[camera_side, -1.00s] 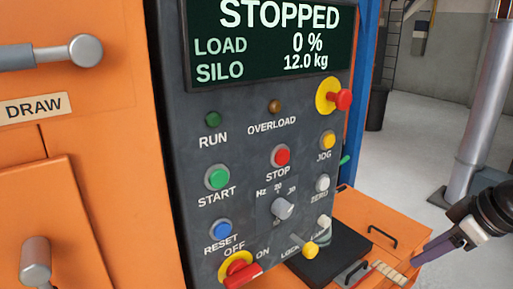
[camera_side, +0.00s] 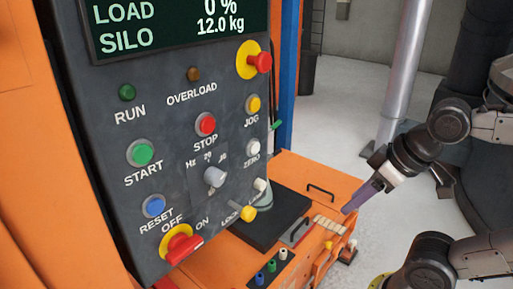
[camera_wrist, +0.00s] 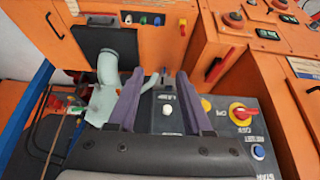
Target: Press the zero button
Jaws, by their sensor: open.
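The zero button (camera_side: 253,147) is a small white push button at the right side of the dark grey control panel (camera_side: 108,190), above its ZERO label and below the yellow JOG button. My gripper (camera_side: 347,210) is apart from it, to the right and lower, above the orange base. In the wrist view my gripper (camera_wrist: 160,74) shows two purple fingers spread apart with nothing held between them. A white control (camera_wrist: 167,109) shows between the fingers there, on the panel; I cannot tell whether it is the zero button or the lamp switch.
A white lamp switch (camera_side: 260,185) and a yellow lock knob (camera_side: 248,213) sit below the zero button. The red emergency stop (camera_side: 259,62) sticks out above. The orange base with a black handle (camera_side: 321,190) lies under my gripper. Open floor is behind.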

